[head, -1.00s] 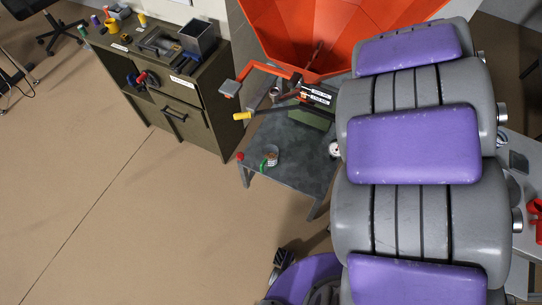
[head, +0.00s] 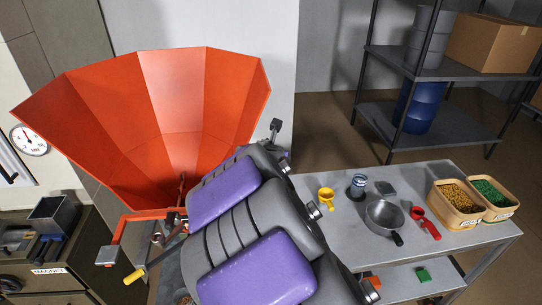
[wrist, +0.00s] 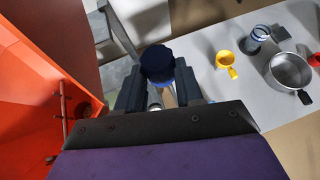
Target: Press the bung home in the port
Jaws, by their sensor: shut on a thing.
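My gripper (wrist: 160,88) is shut on a dark blue, round-topped piece (wrist: 157,60), which looks like the bung. The piece sits between the two dark fingers in the wrist view. In the head view, the dark end of my gripper (head: 276,130) shows beyond my arm, just right of the orange hopper (head: 185,110); the held piece is too small to make out there. The hopper also fills the left of the wrist view (wrist: 30,100). A dark spot low inside it may be an opening. I cannot make out the port for sure.
Right of my arm, a grey table (head: 330,225) bears a yellow cup (head: 326,195), a jar (head: 357,187), a metal pan (head: 384,217), a red scoop (head: 425,222) and bins of pellets (head: 455,204). A yellow-handled lever (head: 135,276) juts out by the hopper. Shelving (head: 440,77) stands behind.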

